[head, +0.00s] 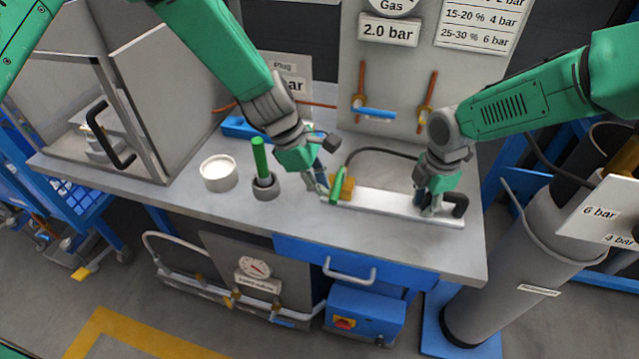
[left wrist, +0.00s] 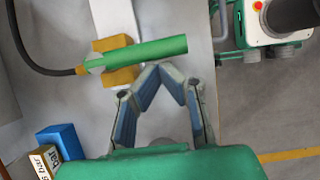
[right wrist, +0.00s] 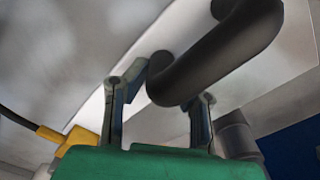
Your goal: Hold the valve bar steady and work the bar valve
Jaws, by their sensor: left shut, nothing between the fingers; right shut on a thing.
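The valve bar (head: 385,203) is a pale flat bar lying along the bench's front right. Near its left end is a brass valve body (head: 347,187) with a green lever (head: 338,182). My left gripper (head: 320,188) is shut and empty just left of the lever; in the left wrist view its fingertips (left wrist: 163,70) meet close beside the green lever (left wrist: 150,51), and I cannot tell whether they touch it. A black handle (head: 459,206) stands at the bar's right end. My right gripper (head: 428,208) is shut on this handle, which lies between its fingers in the right wrist view (right wrist: 205,60).
A dark hose (head: 375,150) runs from the valve behind the bar. A white round dish (head: 218,173) and a green stick in a grey holder (head: 265,188) stand to the left. A panel (head: 400,90) rises behind; a grey cylinder (head: 515,260) stands at right.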

